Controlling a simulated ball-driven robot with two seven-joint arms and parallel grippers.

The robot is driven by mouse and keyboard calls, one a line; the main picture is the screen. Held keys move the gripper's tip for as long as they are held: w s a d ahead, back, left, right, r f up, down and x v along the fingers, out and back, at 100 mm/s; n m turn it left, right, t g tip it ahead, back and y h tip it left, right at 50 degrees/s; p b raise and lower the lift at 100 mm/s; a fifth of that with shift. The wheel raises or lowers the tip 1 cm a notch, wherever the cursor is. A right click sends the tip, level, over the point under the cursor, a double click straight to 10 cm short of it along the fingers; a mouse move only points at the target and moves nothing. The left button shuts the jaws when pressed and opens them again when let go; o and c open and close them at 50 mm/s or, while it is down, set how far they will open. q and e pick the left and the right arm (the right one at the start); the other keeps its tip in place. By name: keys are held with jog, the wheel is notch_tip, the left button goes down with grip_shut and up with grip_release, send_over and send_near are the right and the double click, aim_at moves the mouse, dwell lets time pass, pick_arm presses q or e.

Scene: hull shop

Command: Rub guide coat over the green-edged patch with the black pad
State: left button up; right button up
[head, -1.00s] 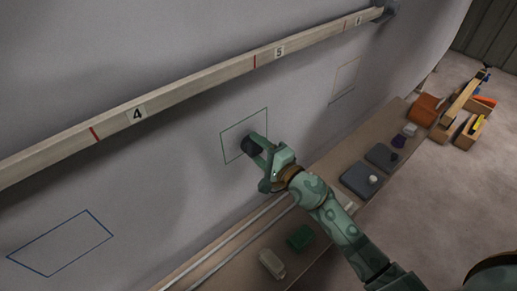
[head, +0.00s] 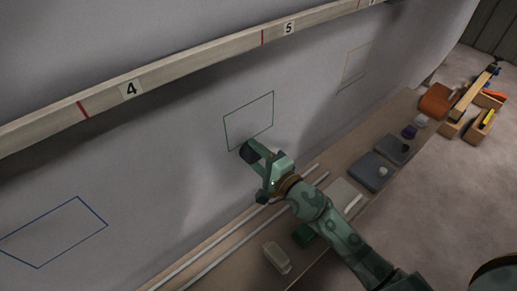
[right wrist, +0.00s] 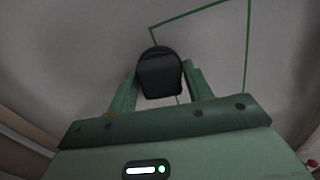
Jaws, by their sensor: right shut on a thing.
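The green-edged patch (head: 249,119) is a thin green outline on the large pale grey hull wall. Its inside looks plain grey like the wall around it. My right gripper (head: 256,156) is shut on the black pad (head: 250,149), which sits at the patch's lower edge. In the right wrist view the dark pad (right wrist: 160,76) stands between the two green fingers, with the green outline (right wrist: 249,45) beyond it. I cannot tell whether the pad touches the wall. My left gripper is not in view.
A wooden batten (head: 190,65) with numbers and red marks runs above the patch. A blue outline (head: 65,250) lies left, a tan one (head: 355,65) right.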

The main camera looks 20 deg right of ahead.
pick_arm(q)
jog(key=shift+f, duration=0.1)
pick_arm(e)
jog(key=shift+x, duration=0.85)
dwell(0.3)
